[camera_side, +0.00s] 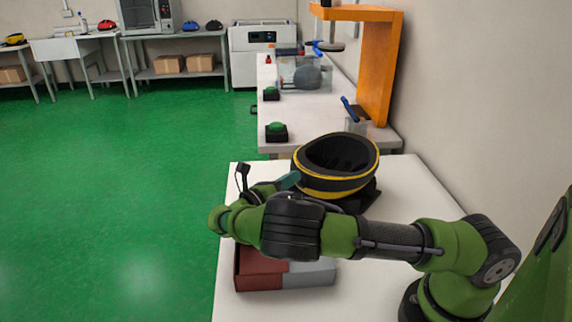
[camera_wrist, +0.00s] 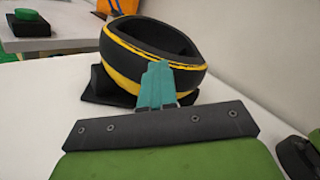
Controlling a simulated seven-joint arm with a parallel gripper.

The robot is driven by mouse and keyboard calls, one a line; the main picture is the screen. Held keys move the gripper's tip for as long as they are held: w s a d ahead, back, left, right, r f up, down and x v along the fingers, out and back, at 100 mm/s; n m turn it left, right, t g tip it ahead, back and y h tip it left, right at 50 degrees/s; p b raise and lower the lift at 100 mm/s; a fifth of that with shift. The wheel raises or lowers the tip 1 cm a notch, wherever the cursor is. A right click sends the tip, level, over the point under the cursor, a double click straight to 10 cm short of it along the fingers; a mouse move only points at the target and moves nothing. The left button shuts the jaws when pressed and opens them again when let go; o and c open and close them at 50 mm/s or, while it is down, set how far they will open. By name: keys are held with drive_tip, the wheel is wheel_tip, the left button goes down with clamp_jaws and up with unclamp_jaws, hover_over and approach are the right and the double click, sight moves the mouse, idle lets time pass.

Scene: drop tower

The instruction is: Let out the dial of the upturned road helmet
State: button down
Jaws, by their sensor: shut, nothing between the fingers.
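The upturned road helmet (camera_side: 335,185) is black with a yellow band and sits open side up on a black stand on the white table. It also shows in the wrist view (camera_wrist: 125,60). Its dial cannot be made out in either view. My gripper (camera_side: 291,178) has teal fingers, which are together and empty. In the wrist view the fingertips (camera_wrist: 158,68) overlap the near side of the helmet. I cannot tell whether they touch it. In the side view my arm hides part of the helmet's lower left.
A box with a dark red part (camera_side: 260,276) and a grey part (camera_side: 310,273) stands on the table below my arm. Behind are a bench with green buttons (camera_side: 276,131) and an orange frame (camera_side: 380,70). A wall runs along the right. The table's right side is clear.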

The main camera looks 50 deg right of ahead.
drive_tip(key=shift+s+d+f, duration=0.1)
drive_tip(key=shift+f, duration=0.55)
idle(0.4)
drive_tip(key=shift+w, duration=0.4)
idle(0.4)
drive_tip(key=shift+w+f, duration=0.2)
drive_tip(key=shift+f, duration=0.2)
drive_tip(key=shift+w+r, duration=0.1)
drive_tip(key=shift+w, duration=0.05)
